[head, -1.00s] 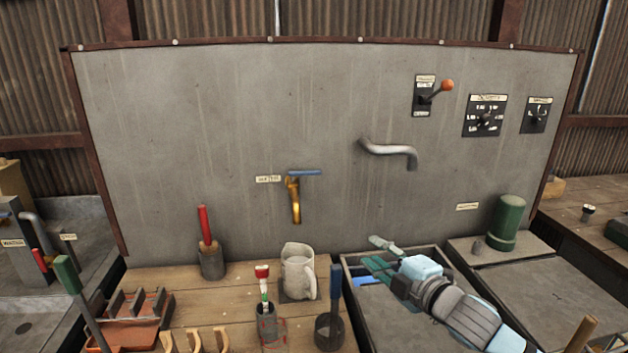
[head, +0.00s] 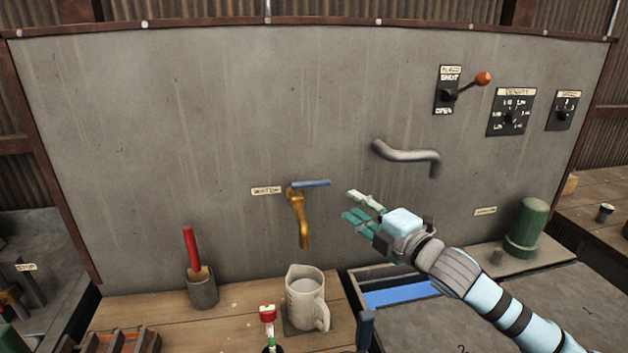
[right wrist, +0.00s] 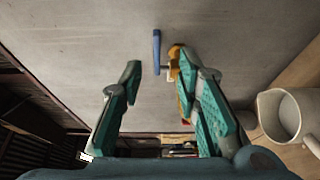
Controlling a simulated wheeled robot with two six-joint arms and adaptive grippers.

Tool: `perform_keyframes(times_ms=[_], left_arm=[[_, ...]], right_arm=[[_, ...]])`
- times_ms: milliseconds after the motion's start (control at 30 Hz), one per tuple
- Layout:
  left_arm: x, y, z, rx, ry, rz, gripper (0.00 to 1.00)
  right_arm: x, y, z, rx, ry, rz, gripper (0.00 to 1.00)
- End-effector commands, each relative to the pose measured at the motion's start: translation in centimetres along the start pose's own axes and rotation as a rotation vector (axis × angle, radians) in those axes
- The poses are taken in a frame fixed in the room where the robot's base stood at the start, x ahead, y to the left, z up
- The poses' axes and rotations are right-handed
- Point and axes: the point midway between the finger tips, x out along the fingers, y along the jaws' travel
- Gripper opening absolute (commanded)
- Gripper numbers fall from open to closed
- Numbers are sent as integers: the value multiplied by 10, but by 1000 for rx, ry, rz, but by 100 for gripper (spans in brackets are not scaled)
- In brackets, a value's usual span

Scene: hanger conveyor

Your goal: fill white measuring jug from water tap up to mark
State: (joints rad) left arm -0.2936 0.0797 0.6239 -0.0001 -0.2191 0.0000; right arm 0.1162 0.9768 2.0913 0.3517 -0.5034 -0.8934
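The white measuring jug (head: 303,312) stands upright on a dark square pad on the wooden bench, handle to the right. It also shows in the right wrist view (right wrist: 268,115). Its inside looks pale grey; I cannot make out a water level or the mark. The brass water tap (head: 300,215) is on the wall above the jug, with no visible stream. Its blue lever (head: 312,184) points right. My right gripper (head: 357,207) is open and empty, right of the lever and apart from it. In the right wrist view, the lever lies between the spread fingers (right wrist: 168,75). My left gripper is out of view.
A red-handled tool in a grey holder (head: 202,290) stands left of the jug. A red-topped tool (head: 267,314) is in front of it. A grey spout (head: 410,155) and a lever switch (head: 465,88) are on the wall to the right. A tray with blue contents (head: 400,297) lies below my right arm.

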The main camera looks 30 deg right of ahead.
Motion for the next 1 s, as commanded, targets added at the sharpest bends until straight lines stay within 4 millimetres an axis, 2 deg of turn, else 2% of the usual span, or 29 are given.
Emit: perform_keyframes(times_ms=[133, 233, 400, 533, 700, 967, 1000], left_arm=[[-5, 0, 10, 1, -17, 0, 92], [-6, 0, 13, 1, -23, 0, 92], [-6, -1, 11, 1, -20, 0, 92], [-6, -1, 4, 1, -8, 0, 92], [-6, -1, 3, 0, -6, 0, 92], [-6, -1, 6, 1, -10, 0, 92], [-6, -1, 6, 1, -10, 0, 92]], right_arm=[[20, 3, -2, 9, 5, 4, 30], [48, 3, -2, 13, 5, 5, 30], [94, 2, -3, 10, 8, 2, 30], [119, 1, -4, 7, 10, 0, 30], [135, 0, -5, 2, 12, -1, 30], [136, 0, -5, 0, 11, -1, 30], [136, 0, -5, 0, 11, -1, 24]])
